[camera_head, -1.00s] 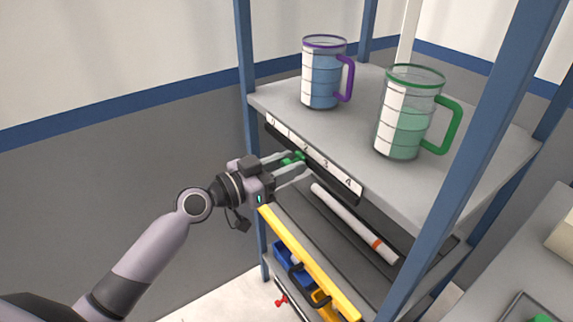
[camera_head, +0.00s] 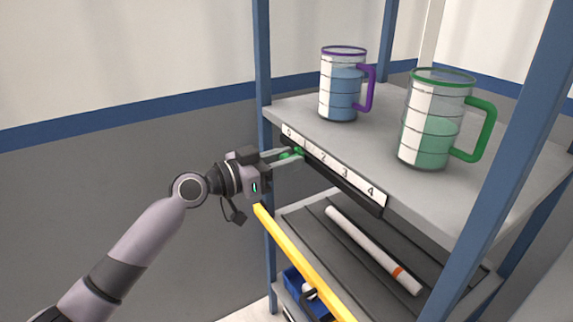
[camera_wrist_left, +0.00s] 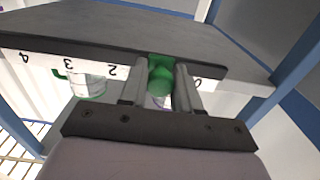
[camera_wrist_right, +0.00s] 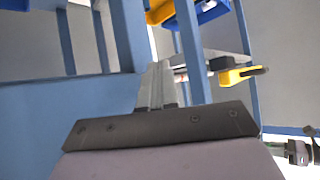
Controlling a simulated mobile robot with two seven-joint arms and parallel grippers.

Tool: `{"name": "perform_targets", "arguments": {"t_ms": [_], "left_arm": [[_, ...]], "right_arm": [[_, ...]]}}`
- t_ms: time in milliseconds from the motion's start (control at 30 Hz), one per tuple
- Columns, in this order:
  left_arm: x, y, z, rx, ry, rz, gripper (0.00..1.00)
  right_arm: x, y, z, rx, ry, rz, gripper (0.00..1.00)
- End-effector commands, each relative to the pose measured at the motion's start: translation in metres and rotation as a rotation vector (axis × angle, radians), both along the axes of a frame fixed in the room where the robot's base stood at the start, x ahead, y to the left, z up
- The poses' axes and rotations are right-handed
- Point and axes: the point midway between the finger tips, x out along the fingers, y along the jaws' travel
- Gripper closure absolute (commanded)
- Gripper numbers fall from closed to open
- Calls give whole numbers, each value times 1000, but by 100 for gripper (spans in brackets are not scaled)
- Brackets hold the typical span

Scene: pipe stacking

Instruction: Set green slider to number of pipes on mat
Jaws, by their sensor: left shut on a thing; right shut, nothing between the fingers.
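The green slider (camera_head: 298,152) is on the dark rail under the number strip (camera_head: 346,175) on the shelf's front edge. My left gripper (camera_head: 292,156) is shut on it. In the left wrist view the slider (camera_wrist_left: 160,76) sits between the 2 and the 0, covering the place of the 1. One white pipe with an orange band (camera_head: 372,249) lies on the dark grey ribbed mat (camera_head: 325,246) on the level below. No other pipe shows on the mat's visible part. My right gripper (camera_wrist_right: 160,68) is shut and empty, seen only in the right wrist view.
A purple-handled jug (camera_head: 341,88) and a green-handled jug (camera_head: 432,120) stand on the top shelf. Blue posts (camera_head: 265,60) frame the rack.

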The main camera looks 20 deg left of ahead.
Motion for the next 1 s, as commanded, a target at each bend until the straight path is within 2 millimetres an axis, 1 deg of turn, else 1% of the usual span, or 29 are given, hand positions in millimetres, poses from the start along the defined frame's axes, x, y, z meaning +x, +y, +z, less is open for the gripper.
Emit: {"name": "perform_targets", "arguments": {"t_ms": [67,100,133,167,433,533,667,833,1000], "left_arm": [[0,0,-1,1,3,-1,100],[0,0,-1,1,3,-1,62],[0,0,-1,1,3,-1,52],[0,0,0,1,3,-1,46],[-1,0,0,1,1,-1,46],[-4,3,-1,1,1,0,46],[-17,13,-2,4,2,0,46],[-38,30,-3,4,3,0,46],[-52,41,-2,1,3,0,46]], "right_arm": [[0,0,1,0,-1,0,100],[0,0,1,0,-1,0,100],[0,0,1,0,-1,-1,100],[0,0,1,0,-1,-1,100],[1,1,1,4,-3,-4,100],[1,1,0,5,-4,-6,100],[1,1,-3,6,-3,-7,100],[1,1,-9,6,-3,-7,100],[1,1,-13,6,-3,-7,100]]}}
